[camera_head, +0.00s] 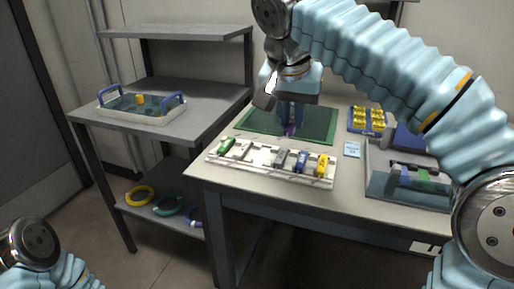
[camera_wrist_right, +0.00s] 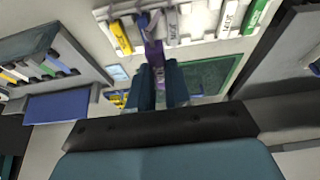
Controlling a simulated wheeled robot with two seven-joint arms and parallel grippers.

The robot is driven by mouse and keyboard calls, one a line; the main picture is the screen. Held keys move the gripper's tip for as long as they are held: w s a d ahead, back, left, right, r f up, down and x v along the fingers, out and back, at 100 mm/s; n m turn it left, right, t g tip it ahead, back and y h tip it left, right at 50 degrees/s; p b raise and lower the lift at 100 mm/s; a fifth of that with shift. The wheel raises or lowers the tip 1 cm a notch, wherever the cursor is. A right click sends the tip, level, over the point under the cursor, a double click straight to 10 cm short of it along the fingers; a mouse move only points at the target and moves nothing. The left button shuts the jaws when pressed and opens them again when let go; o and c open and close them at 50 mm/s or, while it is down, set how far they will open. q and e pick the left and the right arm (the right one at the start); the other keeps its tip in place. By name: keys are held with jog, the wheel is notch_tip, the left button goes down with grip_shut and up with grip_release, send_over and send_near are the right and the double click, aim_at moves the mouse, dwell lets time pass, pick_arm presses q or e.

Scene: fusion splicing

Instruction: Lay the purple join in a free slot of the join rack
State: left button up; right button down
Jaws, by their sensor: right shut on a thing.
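The join rack (camera_head: 262,172) is a pale tray along the front of the table. It holds a green join (camera_head: 226,145), a whitish join (camera_head: 241,150), a grey join (camera_head: 280,159), a blue join (camera_head: 301,161) and a yellow join (camera_head: 321,165). A gap shows between the whitish and grey joins. My right gripper (camera_head: 290,118) is above the green mat, just behind the rack, shut on the purple join (camera_wrist_right: 154,50). In the right wrist view the purple join sticks out between the fingers (camera_wrist_right: 162,88) towards the rack (camera_wrist_right: 200,45). My left gripper is out of view.
A green mat (camera_head: 318,122) lies behind the rack. A blue tray of yellow pieces (camera_head: 367,120) and a clear-sided holder (camera_head: 400,195) stand to the right, with a small light-blue card (camera_head: 352,149) between. A side shelf carries a blue-handled tray (camera_head: 142,117).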

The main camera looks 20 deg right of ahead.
send_over(263, 156)
jog(key=s, duration=0.1)
jog(key=f, duration=0.6)
jog(key=shift+s+a+f, duration=0.15)
jog(key=shift+a+f, duration=0.15)
jog(key=shift+f, duration=0.1)
jog(key=shift+a+f+b, duration=0.15)
jog(key=shift+f+b, duration=0.35)
jog(key=shift+f, duration=1.25)
jog(key=shift+f, duration=0.1)
jog(key=c, duration=1.1)
grip_release()
jog(key=shift+r, duration=0.3)
jog(key=p+v, duration=0.2)
jog(key=v, duration=0.9)
jog(key=shift+a+r, duration=0.15)
jog(key=shift+r, duration=0.1)
